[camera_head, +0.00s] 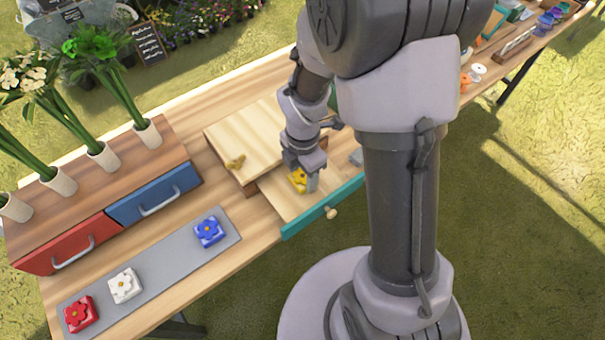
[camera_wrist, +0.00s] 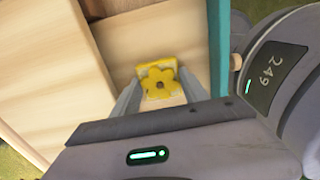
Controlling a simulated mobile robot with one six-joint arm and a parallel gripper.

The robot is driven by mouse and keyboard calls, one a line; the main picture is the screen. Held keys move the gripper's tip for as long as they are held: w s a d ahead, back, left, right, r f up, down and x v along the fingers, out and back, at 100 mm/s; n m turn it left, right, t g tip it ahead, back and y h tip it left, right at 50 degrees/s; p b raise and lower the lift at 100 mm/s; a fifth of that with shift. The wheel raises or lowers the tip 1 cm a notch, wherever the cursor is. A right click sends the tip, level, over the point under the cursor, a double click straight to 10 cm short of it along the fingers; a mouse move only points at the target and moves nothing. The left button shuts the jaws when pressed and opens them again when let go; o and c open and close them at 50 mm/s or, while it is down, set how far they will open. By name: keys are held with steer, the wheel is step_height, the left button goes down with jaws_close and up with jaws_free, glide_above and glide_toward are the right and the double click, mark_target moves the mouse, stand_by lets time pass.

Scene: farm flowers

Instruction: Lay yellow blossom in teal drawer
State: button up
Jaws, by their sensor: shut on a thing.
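The yellow blossom (camera_head: 298,179) is a square tile with a raised yellow flower. It also shows in the wrist view (camera_wrist: 157,80), between the two fingers. My gripper (camera_head: 303,182) is shut on it and points down over the open teal drawer (camera_head: 322,207). The drawer has a teal front, a pale wooden inside and a round knob, and is pulled out from a wooden box. In the wrist view my gripper (camera_wrist: 160,92) holds the blossom inside the drawer's outline. I cannot tell whether the blossom touches the drawer floor.
A grey mat (camera_head: 165,268) holds a blue blossom (camera_head: 209,231), a white blossom (camera_head: 124,285) and a red blossom (camera_head: 80,313). A closed red drawer (camera_head: 70,245) and blue drawer (camera_head: 154,194) sit behind it, under potted flowers (camera_head: 103,154). My arm hides part of the table.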

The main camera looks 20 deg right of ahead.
steer(key=shift+f, duration=0.1)
steer(key=o, duration=1.3)
steer(key=shift+o, duration=0.2)
